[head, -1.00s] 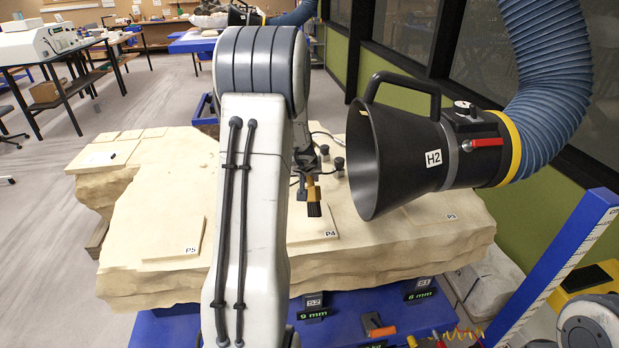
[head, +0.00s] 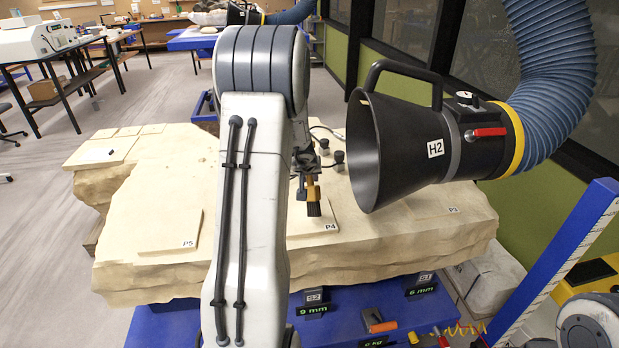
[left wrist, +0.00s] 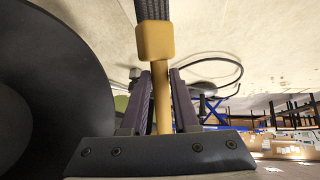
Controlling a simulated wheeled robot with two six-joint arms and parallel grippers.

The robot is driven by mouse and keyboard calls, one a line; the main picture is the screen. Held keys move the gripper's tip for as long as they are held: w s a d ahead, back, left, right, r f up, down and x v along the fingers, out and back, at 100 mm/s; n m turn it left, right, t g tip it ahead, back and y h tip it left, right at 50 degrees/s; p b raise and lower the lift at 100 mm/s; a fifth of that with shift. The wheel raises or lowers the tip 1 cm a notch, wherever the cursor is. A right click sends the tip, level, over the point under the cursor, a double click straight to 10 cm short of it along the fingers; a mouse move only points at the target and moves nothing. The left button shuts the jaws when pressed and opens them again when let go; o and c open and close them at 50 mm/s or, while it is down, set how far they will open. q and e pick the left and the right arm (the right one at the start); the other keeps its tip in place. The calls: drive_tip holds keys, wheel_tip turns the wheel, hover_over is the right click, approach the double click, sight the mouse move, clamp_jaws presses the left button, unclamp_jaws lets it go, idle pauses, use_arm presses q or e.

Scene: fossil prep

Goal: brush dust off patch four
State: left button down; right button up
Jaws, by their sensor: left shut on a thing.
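My left gripper (head: 309,173) is shut on a brush with a yellow handle (head: 313,191) and dark bristles (head: 314,208). The brush points down over patch four (head: 318,222), a pale raised plate labelled P4 on the stone slab. Whether the bristles touch the patch I cannot tell. My left arm hides the left part of the patch. In the left wrist view the yellow brush handle (left wrist: 161,95) stands between the two fingers, with the bristles (left wrist: 153,9) towards the pale slab. No dust is clearly visible. My right gripper is not in view.
A black hood (head: 410,140) marked H2, on a blue hose (head: 555,70), hangs close right of the brush. Patches P5 (head: 160,230) and P3 (head: 430,203) lie either side. A blue upright scale (head: 560,260) stands at right.

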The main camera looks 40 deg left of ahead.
use_arm(q)
drive_tip(key=shift+f+b, duration=0.45)
